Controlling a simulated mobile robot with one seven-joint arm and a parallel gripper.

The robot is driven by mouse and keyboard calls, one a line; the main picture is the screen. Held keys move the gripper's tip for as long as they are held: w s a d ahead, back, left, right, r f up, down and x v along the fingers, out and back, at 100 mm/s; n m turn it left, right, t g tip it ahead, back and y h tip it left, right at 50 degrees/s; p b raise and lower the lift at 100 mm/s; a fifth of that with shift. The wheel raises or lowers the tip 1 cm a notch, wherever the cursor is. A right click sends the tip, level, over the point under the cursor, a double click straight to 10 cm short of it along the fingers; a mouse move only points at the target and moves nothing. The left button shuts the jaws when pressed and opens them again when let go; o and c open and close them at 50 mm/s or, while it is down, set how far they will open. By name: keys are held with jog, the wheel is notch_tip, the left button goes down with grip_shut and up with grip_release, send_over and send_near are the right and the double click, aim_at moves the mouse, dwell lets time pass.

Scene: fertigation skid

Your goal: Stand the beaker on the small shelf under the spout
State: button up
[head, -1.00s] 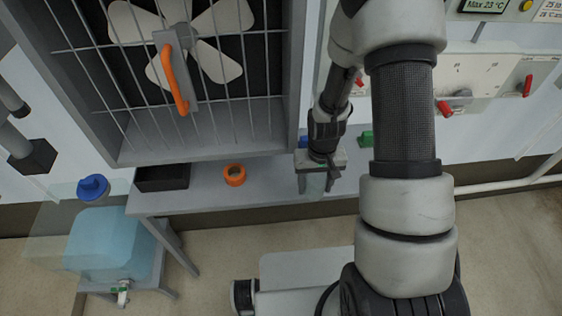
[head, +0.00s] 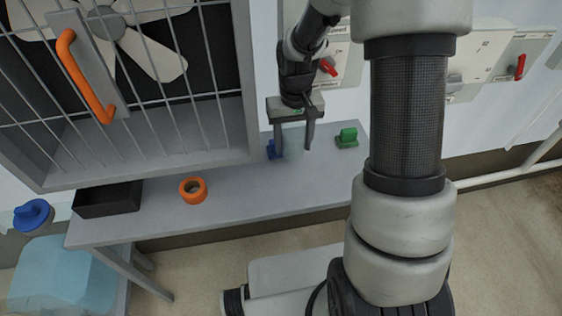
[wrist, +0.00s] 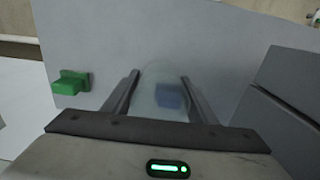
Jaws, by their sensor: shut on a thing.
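My gripper (head: 293,142) is shut on the clear beaker (head: 292,138), with one finger on each side of it. The beaker looks upright and is held over the grey bench; I cannot tell how far above the top it is. In the wrist view the beaker (wrist: 163,92) stands between the two fingers, and a blue thing shows through its wall. The small shelf and the spout cannot be made out in either view.
A caged fan with an orange handle (head: 85,75) stands left. A blue-capped tank (head: 60,275) is at lower left.

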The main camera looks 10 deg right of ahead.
jog(key=shift+f+b, duration=0.35)
jog(key=shift+f, duration=2.9)
jog(key=shift+f, duration=0.1)
jog(key=o, duration=1)
